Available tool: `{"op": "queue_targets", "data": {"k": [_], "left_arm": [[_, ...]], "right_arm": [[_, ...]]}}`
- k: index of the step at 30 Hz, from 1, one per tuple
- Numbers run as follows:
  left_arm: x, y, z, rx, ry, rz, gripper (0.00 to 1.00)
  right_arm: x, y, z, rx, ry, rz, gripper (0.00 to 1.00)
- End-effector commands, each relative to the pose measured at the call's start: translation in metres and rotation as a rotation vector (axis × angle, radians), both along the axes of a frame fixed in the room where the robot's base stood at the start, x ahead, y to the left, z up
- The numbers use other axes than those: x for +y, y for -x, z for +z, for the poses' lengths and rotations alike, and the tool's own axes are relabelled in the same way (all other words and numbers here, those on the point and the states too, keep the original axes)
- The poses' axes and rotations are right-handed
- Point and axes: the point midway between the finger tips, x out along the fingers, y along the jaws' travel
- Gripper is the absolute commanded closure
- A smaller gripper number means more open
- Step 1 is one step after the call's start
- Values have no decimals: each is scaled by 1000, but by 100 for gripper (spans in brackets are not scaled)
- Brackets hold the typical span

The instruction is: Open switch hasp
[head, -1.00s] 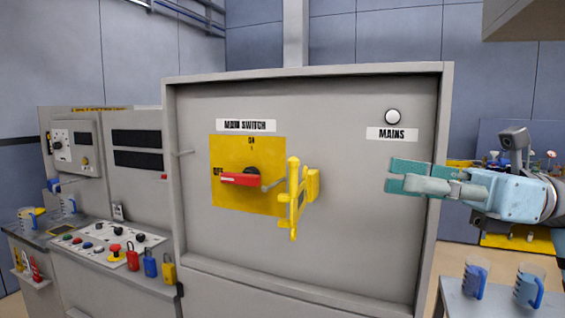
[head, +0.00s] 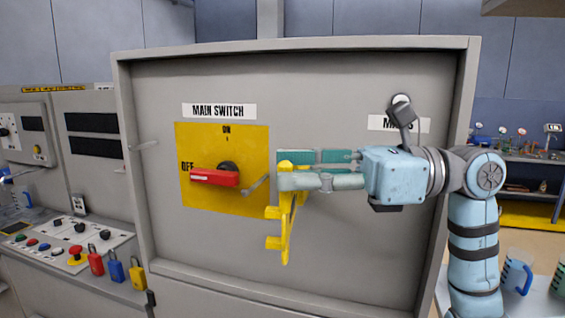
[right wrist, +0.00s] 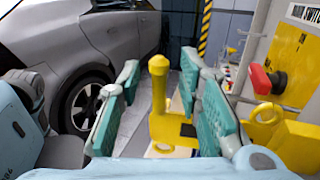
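The yellow switch hasp (head: 287,228) stands out from the grey cabinet door, right of the red switch handle (head: 214,177), which sits at OFF on the yellow plate (head: 232,204). My right gripper (head: 284,169) is at the hasp's upper part in the head view and hides some of it. In the right wrist view, the hasp's upright post (right wrist: 160,95) stands between the two teal finger pads of my open right gripper (right wrist: 163,105), with a gap at the left pad. Contact with the right pad is unclear. The handle (right wrist: 261,79) lies to the right. My left gripper is not in view.
The cabinet's raised frame (head: 292,43) surrounds the door. Mugs (head: 515,276) stand on a bench at right. A grey car (right wrist: 100,45) shows in the wrist view.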

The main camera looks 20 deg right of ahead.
Motion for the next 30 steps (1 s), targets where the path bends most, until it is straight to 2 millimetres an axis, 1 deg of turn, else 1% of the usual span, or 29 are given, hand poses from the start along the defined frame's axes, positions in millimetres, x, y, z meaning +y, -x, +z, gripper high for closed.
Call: {"op": "queue_targets", "data": {"k": [2, 5, 13, 19, 27, 30], "left_arm": [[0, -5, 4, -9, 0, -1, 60], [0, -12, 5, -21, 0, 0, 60], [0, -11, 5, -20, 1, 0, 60], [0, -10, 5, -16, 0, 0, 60], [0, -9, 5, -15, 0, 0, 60], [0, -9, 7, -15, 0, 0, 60]], "right_arm": [[11, -2, 1, 0, -1, 2, 68], [18, -4, 0, 0, 0, 0, 68], [20, -5, -1, 1, 1, -3, 68], [20, -5, -1, 1, 0, -3, 100], [20, -5, -1, 1, 1, -4, 100], [21, -5, 0, 3, 1, 10, 100]]}}
